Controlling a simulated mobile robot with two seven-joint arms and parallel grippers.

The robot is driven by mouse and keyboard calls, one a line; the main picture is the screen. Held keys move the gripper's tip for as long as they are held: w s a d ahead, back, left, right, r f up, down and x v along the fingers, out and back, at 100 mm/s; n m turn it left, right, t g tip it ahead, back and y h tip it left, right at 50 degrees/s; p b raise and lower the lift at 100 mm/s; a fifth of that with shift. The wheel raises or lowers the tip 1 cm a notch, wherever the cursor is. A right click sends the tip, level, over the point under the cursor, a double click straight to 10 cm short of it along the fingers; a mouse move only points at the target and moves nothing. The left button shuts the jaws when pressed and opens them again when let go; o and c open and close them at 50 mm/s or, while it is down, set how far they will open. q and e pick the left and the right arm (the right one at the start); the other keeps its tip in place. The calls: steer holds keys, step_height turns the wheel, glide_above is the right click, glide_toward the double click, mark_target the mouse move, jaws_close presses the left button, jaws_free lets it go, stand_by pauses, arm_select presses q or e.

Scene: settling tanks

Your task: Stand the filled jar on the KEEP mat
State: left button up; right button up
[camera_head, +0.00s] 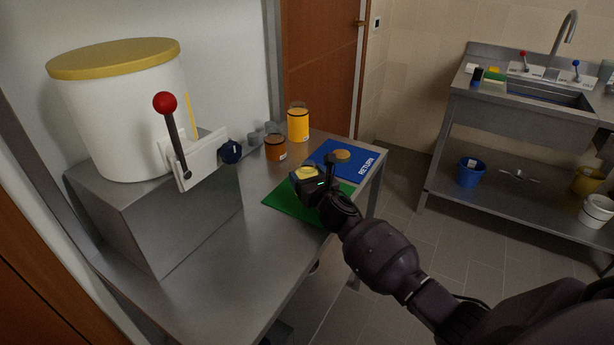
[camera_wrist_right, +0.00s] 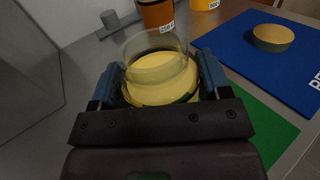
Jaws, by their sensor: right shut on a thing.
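My right gripper (camera_head: 309,184) is shut on a clear glass jar (camera_wrist_right: 152,67) with yellow contents, its fingers on either side in the right wrist view. Only the yellow of the jar (camera_head: 305,172) shows in the head view. The gripper and jar are over the back part of the green mat (camera_head: 291,206), which also shows in the wrist view (camera_wrist_right: 262,128). The jar looks about upright. Its base is hidden, so I cannot tell whether it touches the mat. No lettering is readable on the green mat. My left gripper is out of view.
A blue RETURN mat (camera_head: 353,170) with a round golden item (camera_head: 342,155) lies beyond the green mat. A brown jar (camera_head: 275,150) and an orange jar (camera_head: 298,126) stand behind. A white tank (camera_head: 125,125) with a red-knobbed lever (camera_head: 173,135) stands left. The front tabletop is clear.

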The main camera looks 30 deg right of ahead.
steer(key=o, duration=1.1)
steer(key=shift+f, duration=0.1)
steer(key=shift+r, duration=0.25)
steer(key=s, duration=0.4)
steer(key=s+p, duration=0.1)
steer(key=s, duration=0.7)
steer(key=shift+a, duration=0.35)
